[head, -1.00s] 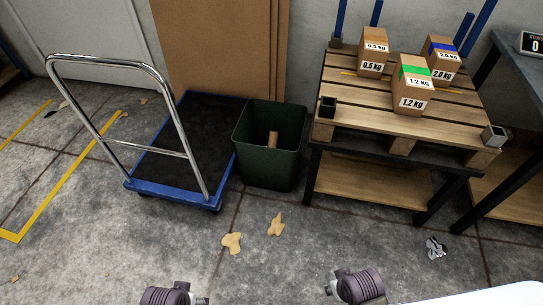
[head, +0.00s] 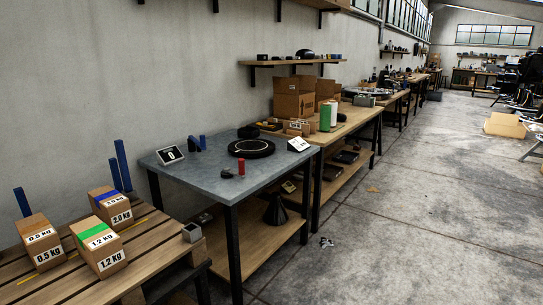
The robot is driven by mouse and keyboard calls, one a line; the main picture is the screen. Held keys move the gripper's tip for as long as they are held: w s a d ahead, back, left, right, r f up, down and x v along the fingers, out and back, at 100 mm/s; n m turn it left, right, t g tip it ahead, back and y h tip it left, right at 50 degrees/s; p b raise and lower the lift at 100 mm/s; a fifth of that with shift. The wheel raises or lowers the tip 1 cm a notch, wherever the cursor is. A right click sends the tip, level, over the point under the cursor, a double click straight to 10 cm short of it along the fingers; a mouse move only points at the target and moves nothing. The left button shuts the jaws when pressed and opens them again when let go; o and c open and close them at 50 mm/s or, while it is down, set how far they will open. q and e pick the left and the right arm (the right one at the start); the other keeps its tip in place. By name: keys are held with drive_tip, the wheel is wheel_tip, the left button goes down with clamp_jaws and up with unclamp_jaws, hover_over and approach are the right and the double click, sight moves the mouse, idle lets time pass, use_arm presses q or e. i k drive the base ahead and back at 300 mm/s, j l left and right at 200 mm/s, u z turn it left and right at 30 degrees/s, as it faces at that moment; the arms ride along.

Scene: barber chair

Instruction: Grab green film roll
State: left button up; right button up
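A green roll (head: 325,117) stands upright on the wooden workbench (head: 352,122) in the middle distance of the head view. A pale, whitish upright thing stands right beside it, partly behind it; I cannot tell whether they touch. Cardboard boxes (head: 294,98) are behind and to the left of the roll. Neither of my grippers is in view.
A grey-topped table (head: 190,178) with a black round plate (head: 252,148) and a red cylinder (head: 241,166) stands in front of the workbench. A pallet (head: 65,275) with weight-labelled boxes is at the lower left. The concrete floor (head: 430,200) to the right is mostly open.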

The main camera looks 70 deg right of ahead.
sight(326, 109)
drive_tip(key=l+z, duration=0.15)
drive_tip(key=z, duration=1.9)
drive_tip(key=i+z, duration=0.25)
drive_tip(key=i, duration=0.2)
drive_tip(key=i+z, duration=0.25)
drive_tip(key=i, duration=0.2)
